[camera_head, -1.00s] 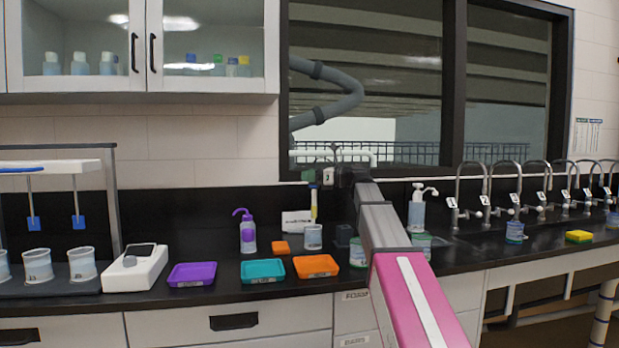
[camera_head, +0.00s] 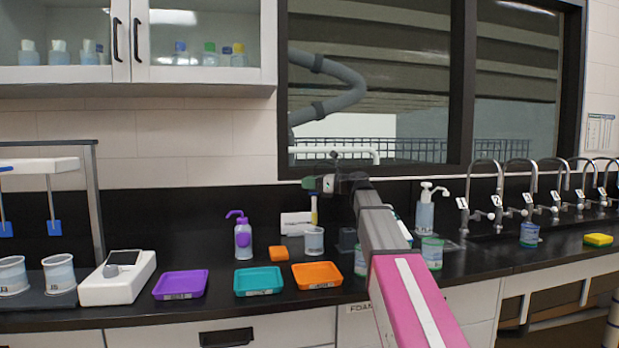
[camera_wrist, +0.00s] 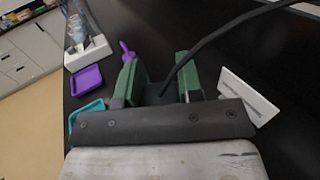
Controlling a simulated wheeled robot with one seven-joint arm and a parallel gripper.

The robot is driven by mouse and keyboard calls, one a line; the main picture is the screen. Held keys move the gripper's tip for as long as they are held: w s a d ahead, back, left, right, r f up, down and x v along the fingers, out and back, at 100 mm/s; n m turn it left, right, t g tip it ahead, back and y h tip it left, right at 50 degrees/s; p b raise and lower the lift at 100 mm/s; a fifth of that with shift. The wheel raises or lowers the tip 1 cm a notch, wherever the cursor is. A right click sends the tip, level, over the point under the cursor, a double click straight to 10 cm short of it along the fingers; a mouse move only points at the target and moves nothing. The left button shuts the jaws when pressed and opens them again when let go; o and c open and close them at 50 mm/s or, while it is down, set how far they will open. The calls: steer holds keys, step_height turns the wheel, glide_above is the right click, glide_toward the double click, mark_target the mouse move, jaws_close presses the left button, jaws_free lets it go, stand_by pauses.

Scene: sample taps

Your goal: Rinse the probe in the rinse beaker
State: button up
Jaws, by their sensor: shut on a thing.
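My gripper (camera_head: 325,184) is over the bench near the back wall. In the wrist view its green fingers (camera_wrist: 158,85) are shut on a dark piece, which I take to be the probe (camera_wrist: 158,93), with a black cable leading up right. In the head view a slim yellow shaft (camera_head: 314,209) shows below the gripper, in line with a small clear beaker (camera_head: 314,241) with a label. I cannot tell whether the tip is inside the beaker or behind it. Which beaker is the rinse beaker cannot be read.
A purple-topped wash bottle (camera_head: 242,240), an orange block (camera_head: 278,254) and a white card (camera_head: 296,223) stand nearby. Purple (camera_head: 180,285), teal (camera_head: 258,281) and orange (camera_head: 317,275) trays lie in front.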

steer(key=shift+f, duration=0.65)
stand_by(0.3)
steer(key=shift+f, duration=0.7)
